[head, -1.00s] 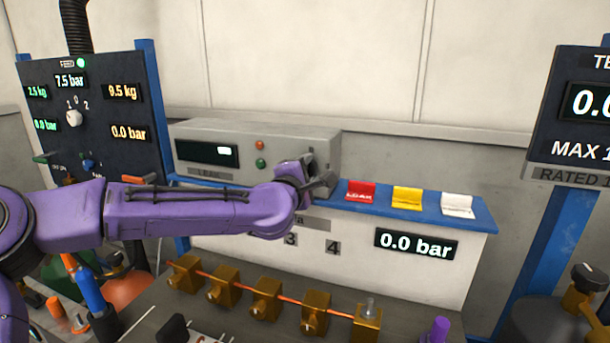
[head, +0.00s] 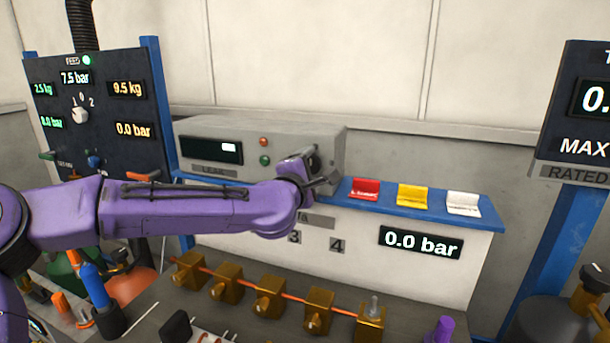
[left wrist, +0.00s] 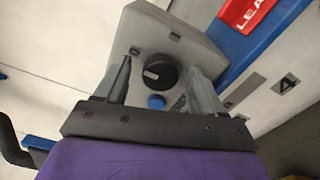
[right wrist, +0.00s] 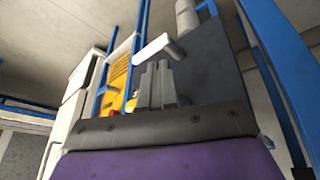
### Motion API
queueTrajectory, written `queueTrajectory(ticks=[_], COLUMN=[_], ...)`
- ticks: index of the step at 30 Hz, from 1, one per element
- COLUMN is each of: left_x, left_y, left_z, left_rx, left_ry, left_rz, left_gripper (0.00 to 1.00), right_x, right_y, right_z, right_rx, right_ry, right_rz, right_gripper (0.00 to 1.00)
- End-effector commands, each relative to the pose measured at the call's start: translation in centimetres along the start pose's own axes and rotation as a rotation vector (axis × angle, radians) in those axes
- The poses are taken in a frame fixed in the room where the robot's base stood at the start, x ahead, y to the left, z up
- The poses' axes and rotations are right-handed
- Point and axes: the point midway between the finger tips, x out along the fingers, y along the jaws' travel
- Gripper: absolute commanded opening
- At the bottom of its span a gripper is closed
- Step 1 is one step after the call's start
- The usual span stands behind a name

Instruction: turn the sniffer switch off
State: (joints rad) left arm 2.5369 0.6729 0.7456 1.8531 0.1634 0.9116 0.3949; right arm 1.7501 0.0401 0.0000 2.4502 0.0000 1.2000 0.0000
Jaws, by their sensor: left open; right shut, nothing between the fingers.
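The sniffer looks to be the grey box (head: 225,150) with a dark display and red and green buttons, standing at the back. In the left wrist view its face (left wrist: 135,40) carries a round black rotary switch (left wrist: 166,66) with a pale pointer mark, and a blue button (left wrist: 156,102) beside it. My left gripper (head: 318,172) is at the right end of the box. In the left wrist view its open fingers (left wrist: 160,78) stand on either side of the switch; contact cannot be told. My right gripper (right wrist: 158,80) is shut and empty, away from the box.
Red (head: 365,188), yellow (head: 413,196) and white (head: 463,203) flaps sit on the blue ledge right of the box. Several brass valves (head: 268,295) line the bench in front. A gauge panel (head: 100,105) stands left, a large display (head: 590,100) right.

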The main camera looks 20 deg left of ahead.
Motion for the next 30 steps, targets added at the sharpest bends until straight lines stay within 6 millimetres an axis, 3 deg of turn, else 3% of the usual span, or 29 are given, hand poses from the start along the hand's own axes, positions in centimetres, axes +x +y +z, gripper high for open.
queueTrajectory(ticks=[6, 12, 30], left_x=[-5.3, -8.6, -9.2], left_y=[-0.3, -0.2, -0.1], left_z=[0.0, 0.0, 0.1], left_rx=[-0.002, -0.002, -0.001], left_ry=[-0.003, -0.001, 0.000], left_rz=[0.004, 0.002, 0.000], left_gripper=[0.69, 0.69, 0.69], right_x=[2.1, 2.8, 2.8], right_y=[-0.2, -0.2, -0.3], right_z=[0.9, 1.2, 1.1], right_rx=[0.000, 0.000, 0.000], right_ry=[0.000, 0.000, 0.000], right_rz=[0.000, 0.000, 0.000], right_gripper=[0.00, 0.00, 0.00])
